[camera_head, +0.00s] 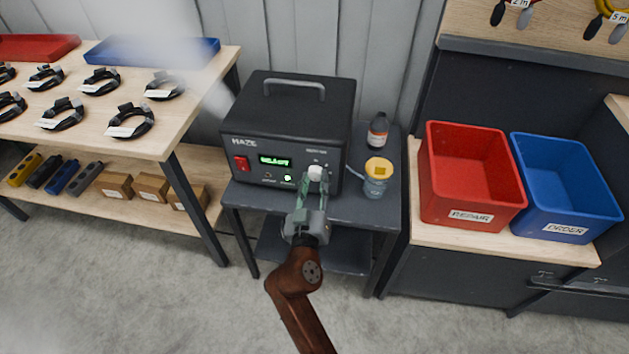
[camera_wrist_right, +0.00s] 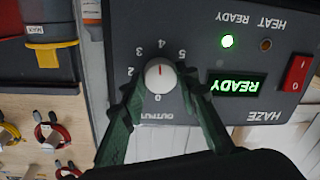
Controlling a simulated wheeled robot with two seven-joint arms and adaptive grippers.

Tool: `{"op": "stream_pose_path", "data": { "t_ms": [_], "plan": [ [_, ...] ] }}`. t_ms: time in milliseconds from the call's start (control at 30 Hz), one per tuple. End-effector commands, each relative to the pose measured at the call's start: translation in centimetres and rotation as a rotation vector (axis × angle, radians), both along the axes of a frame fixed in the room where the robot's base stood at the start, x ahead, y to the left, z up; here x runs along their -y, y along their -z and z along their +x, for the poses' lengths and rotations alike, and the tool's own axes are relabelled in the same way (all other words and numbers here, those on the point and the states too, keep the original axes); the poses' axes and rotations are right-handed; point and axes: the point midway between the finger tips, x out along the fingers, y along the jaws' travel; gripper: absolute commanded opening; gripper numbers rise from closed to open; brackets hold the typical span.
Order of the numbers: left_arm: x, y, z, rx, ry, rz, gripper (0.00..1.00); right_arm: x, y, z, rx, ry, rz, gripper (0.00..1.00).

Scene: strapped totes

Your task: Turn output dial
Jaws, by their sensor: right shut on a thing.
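The black HAZE machine (camera_head: 287,128) stands on a dark grey cart; its front fills much of the right wrist view (camera_wrist_right: 225,60), upside down. Its white output dial (camera_head: 316,173) is at the right of the front panel. In the right wrist view the dial (camera_wrist_right: 160,76) has a short red mark, with numbers around it. My right gripper (camera_head: 314,182) is shut on the dial, one green finger on each side (camera_wrist_right: 159,86). The display (camera_wrist_right: 236,85) reads READY and a green light (camera_wrist_right: 227,41) is lit. My left gripper is not in view.
A dark bottle (camera_head: 378,131) and a yellow-topped cup (camera_head: 376,180) stand right of the machine. Red (camera_head: 470,205) and blue (camera_head: 567,215) totes are farther right. A table (camera_head: 150,145) with several cables is on the left. Pale haze blurs the upper left.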

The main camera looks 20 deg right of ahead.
Motion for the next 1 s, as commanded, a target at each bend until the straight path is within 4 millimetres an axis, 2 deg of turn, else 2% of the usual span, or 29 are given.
{"op": "stream_pose_path", "data": {
  "t_ms": [33, 67, 300, 567, 667, 1000],
  "plan": [
    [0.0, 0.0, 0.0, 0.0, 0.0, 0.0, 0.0, 0.0, 0.0, 0.0, 0.0, -0.001, 0.0, 0.04],
    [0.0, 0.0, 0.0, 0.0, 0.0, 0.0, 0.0, 0.0, 0.0, 0.0, 0.0, -0.001, 0.0, 0.3],
    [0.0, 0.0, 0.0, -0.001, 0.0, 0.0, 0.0, 0.0, 0.0, 0.0, -0.001, 0.0, -0.001, 0.46],
    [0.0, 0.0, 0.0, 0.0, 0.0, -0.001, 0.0, 0.0, -0.1, 0.0, 0.0, 0.0, -0.001, 0.46],
    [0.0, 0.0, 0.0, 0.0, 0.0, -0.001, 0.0, 0.0, -0.7, 0.0, 0.002, -0.001, 0.0, 0.46],
    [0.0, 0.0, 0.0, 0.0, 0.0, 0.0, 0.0, -0.1, -6.7, 0.1, 0.006, -0.001, 0.002, 0.46]
  ]
}}
